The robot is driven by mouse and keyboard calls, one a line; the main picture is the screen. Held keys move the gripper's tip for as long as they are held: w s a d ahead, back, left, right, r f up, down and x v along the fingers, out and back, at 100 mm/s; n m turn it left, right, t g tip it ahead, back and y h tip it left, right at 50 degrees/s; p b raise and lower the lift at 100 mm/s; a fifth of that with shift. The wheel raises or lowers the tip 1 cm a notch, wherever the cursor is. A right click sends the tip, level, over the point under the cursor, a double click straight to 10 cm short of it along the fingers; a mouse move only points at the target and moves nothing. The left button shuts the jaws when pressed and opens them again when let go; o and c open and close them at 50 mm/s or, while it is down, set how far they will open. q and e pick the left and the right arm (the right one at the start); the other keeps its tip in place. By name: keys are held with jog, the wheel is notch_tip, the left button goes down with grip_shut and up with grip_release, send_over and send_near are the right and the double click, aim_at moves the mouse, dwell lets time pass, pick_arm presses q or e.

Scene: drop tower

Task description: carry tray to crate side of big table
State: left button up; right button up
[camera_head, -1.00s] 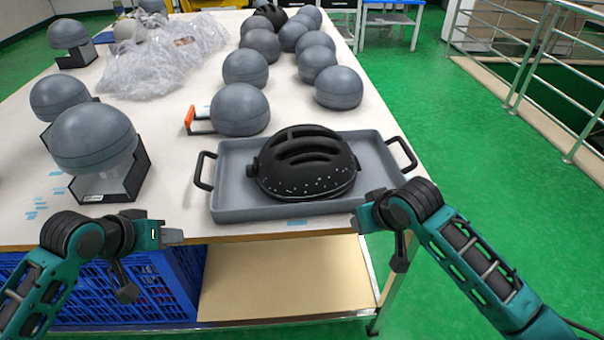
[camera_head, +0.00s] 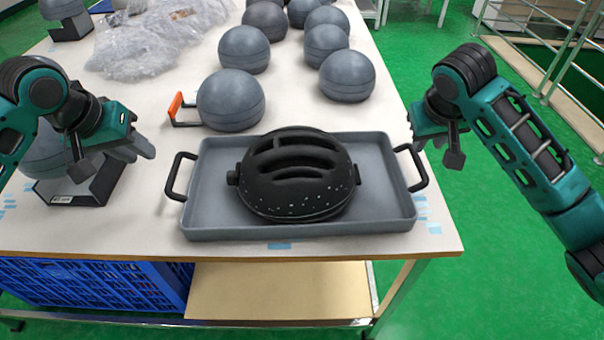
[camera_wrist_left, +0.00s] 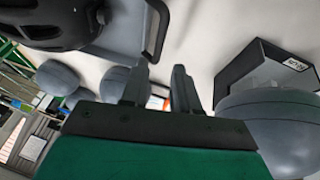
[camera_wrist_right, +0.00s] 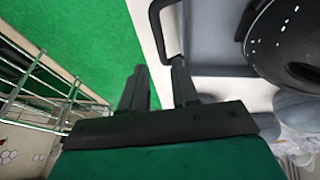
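The grey tray (camera_head: 330,229) sits on the big table (camera_head: 90,232) near its front edge, with a black handle at each end. A black helmet (camera_head: 295,180) lies in it. My left gripper (camera_head: 145,147) is open and empty, left of the left handle (camera_head: 178,178) and apart from it. That handle (camera_wrist_left: 157,28) shows ahead of the open fingers (camera_wrist_left: 158,75) in the left wrist view. My right gripper (camera_head: 414,142) is beside the right handle (camera_head: 418,170). In the right wrist view its fingers (camera_wrist_right: 160,72) are open, with the handle (camera_wrist_right: 165,35) just beyond, not between them.
Grey spheres (camera_head: 231,100) stand behind the tray, near an orange-handled item (camera_head: 176,106). Plastic wrap (camera_head: 150,45) lies at the back left. A sphere on a black stand (camera_head: 90,188) is close to my left gripper. A blue crate (camera_head: 95,282) is under the table.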

aim_at(171, 172)
pick_arm(q)
jog(key=shift+s, duration=0.1)
pick_arm(e)
jog(key=shift+s, duration=0.1)
